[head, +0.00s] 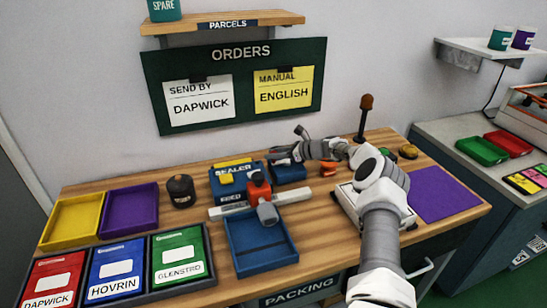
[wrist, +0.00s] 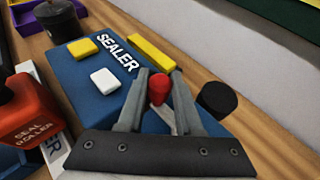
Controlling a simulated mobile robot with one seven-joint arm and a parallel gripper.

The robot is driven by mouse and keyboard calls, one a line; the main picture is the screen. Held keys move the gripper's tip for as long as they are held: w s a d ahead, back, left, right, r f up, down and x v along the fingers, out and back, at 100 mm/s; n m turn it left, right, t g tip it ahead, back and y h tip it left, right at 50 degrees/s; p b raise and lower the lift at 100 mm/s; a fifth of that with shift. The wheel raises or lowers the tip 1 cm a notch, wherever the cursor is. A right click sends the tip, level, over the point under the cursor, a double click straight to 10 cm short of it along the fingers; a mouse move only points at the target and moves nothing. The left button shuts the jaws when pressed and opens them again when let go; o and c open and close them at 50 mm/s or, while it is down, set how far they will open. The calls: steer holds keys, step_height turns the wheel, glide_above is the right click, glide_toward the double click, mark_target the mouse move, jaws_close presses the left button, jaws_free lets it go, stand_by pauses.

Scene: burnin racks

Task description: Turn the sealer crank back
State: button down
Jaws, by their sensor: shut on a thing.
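The sealer is a blue box marked SEALER in the wrist view (wrist: 88,78), with a yellow and a white button on top. It also shows in the head view (head: 222,190), at the back middle of the bench. In the wrist view the two grey fingers of my gripper (wrist: 161,82) are closed around the red crank knob (wrist: 158,88) at the sealer's right side. The crank arm below the knob is mostly hidden by the fingers. In the head view my gripper reaches in from the right, and the knob is too small to make out.
A red seal roller (head: 258,187) stands in front of the sealer, with a blue tray (head: 233,258) nearer. A dark pot (head: 181,190) stands left. A black round piece (wrist: 217,99) is close right of my fingers.

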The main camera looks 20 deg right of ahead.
stand_by(0.3)
steer(key=c, duration=0.6)
jaws_free()
steer(key=v, duration=1.7)
steer(key=shift+s+d+r, duration=0.1)
steer(key=shift+d, duration=0.1)
